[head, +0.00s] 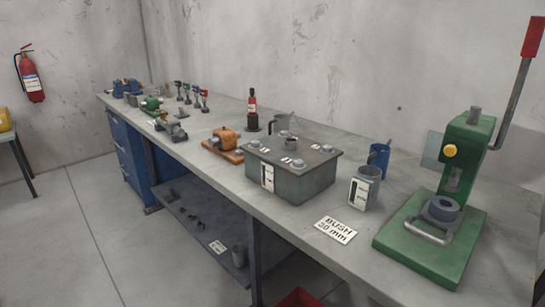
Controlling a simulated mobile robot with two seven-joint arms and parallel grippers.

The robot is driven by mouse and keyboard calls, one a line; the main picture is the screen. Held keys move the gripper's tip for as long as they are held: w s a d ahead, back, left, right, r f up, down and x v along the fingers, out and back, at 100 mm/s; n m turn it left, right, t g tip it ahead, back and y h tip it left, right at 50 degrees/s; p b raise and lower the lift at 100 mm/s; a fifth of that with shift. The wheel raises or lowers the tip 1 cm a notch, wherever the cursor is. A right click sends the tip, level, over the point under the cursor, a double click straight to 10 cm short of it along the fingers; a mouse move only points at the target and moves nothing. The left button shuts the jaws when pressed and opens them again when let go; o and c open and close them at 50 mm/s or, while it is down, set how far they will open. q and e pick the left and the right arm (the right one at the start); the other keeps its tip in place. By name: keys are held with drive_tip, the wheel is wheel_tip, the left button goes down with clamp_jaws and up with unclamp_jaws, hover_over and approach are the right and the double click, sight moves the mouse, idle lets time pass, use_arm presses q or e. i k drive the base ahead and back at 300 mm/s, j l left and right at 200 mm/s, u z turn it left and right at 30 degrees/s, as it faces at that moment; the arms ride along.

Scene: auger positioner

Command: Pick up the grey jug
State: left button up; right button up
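A grey jug-like container (373,184) with a white label stands upright on the workbench (330,209), right of the dark metal box. A blue jug (379,158) stands just behind it. A second grey vessel (282,121), with a handle-like loop on its left, stands behind the box, which hides its lower part. I cannot tell which of the two grey vessels is the jug meant. Neither of my grippers is in view.
The dark metal box (285,181) has several fittings on top. A green press (432,239) with a long red-tipped lever stands at the right. A "BUSH 30 mm" card (336,230) lies near the front edge. An orange machine (224,141) and smaller tools stand farther left.

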sight(280, 121)
drive_tip(key=i+j, duration=0.25)
drive_tip(key=j, duration=0.3)
drive_tip(key=i+j+z, duration=0.1)
drive_tip(key=j, duration=0.4)
drive_tip(key=i+j+z, duration=0.1)
drive_tip(key=i+j, duration=0.25)
drive_tip(key=j, duration=0.2)
drive_tip(key=i+j, duration=0.2)
drive_tip(key=j, duration=0.4)
drive_tip(key=i+j+z, duration=0.1)
drive_tip(key=j, duration=0.45)
drive_tip(key=i+j, duration=0.25)
drive_tip(key=j, duration=0.3)
drive_tip(key=i+j+z, duration=0.1)
drive_tip(key=j, duration=0.5)
drive_tip(key=i+j, duration=0.25)
drive_tip(key=j, duration=0.35)
drive_tip(key=l+z, duration=0.05)
